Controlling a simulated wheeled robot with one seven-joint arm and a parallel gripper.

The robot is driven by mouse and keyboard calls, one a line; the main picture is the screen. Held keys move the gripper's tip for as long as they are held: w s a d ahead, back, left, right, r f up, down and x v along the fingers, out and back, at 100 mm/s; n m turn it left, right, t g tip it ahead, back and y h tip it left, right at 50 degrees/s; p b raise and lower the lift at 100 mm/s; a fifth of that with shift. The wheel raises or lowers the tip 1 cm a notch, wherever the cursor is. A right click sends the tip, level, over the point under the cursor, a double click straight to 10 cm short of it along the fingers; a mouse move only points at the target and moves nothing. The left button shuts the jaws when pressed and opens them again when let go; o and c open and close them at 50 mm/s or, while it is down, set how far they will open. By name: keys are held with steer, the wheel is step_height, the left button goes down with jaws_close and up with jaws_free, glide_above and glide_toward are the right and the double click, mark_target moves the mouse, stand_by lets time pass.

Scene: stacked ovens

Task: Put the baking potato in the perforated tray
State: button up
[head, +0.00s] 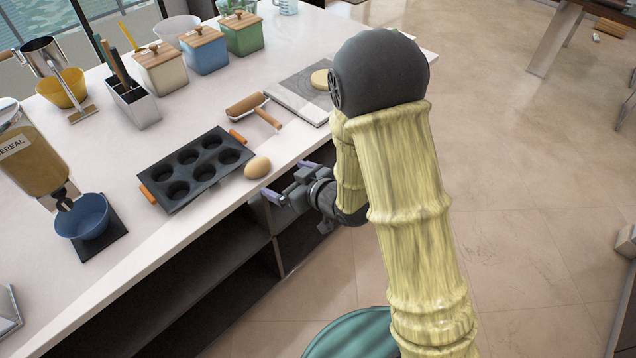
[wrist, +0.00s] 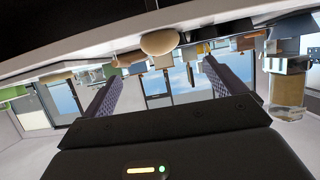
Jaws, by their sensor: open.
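The baking potato (head: 257,167), a light brown oval, lies on the white counter near its front edge. It also shows in the wrist view (wrist: 160,43), above the space between the fingers in the picture.
A cereal dispenser (head: 30,150) and blue bowl (head: 82,217) stand at left. Lidded boxes (head: 204,50) line the back. Open dark shelves (head: 215,280) lie under the counter.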

steer(key=shift+d, duration=0.1)
steer(key=s+d+r+m+g+h, duration=0.15)
steer(key=d+m+h, duration=0.55)
steer(key=d, duration=1)
steer(key=s+d+r+m+g+h, duration=0.2)
steer(key=s+d+r+g+h, duration=0.1)
steer(key=s+d, duration=0.5)
steer(key=s+g, duration=0.1)
steer(key=s, duration=0.2)
steer(key=shift+s+r+m, duration=0.2)
steer(key=shift+s+m, duration=0.1)
steer(key=shift+m, duration=0.1)
steer(key=shift+o, duration=0.4)
steer(key=shift+d+g, duration=0.1)
steer(key=shift+g, duration=0.15)
steer(key=shift+c, duration=0.5)
